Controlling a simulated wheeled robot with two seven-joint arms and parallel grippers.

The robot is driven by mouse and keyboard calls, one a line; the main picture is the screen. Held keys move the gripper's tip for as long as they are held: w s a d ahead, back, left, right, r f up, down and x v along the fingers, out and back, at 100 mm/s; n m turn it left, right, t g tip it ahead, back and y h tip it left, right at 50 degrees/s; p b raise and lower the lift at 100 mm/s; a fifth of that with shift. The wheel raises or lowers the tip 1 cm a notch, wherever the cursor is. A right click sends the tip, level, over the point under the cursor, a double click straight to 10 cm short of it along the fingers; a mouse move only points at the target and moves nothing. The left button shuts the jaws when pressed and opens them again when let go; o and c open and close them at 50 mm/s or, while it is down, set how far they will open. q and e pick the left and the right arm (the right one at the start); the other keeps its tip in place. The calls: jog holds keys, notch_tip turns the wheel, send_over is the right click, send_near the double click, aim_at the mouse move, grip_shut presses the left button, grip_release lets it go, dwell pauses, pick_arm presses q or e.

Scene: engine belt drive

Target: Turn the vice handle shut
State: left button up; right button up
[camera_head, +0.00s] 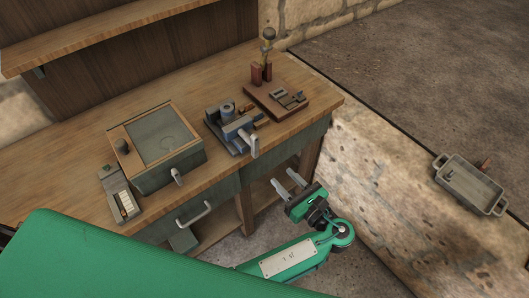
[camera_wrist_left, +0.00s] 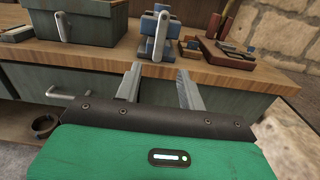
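The blue-grey vice (camera_head: 228,128) stands near the front edge of the wooden workbench (camera_head: 60,165). Its pale grey handle (camera_head: 254,147) sticks out at the front, over the bench edge. In the left wrist view the handle (camera_wrist_left: 158,36) stands roughly upright in front of the vice (camera_wrist_left: 145,47). My left gripper (camera_head: 284,179) is in front of the bench, apart from the handle and lower than it. Its two fingers are spread with nothing between them; in the left wrist view the gripper (camera_wrist_left: 159,72) points towards the vice. My right gripper is not in view.
A lidded box (camera_head: 160,140) with a front latch and a small tray (camera_head: 119,195) stand left of the vice. A brown board (camera_head: 275,99) with small parts lies to its right. A drawer handle (camera_head: 194,214) protrudes below. A metal tray (camera_head: 468,184) lies far right.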

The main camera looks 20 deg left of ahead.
aim_at(257, 149)
pick_arm(q)
jog(key=p+x, duration=0.3)
jog(key=x, duration=0.9)
jog(key=shift+w+a+r, duration=0.15)
jog(key=shift+w+a, duration=0.45)
jog(key=shift+a, duration=0.1)
grip_shut()
jog(key=shift+p, duration=0.3)
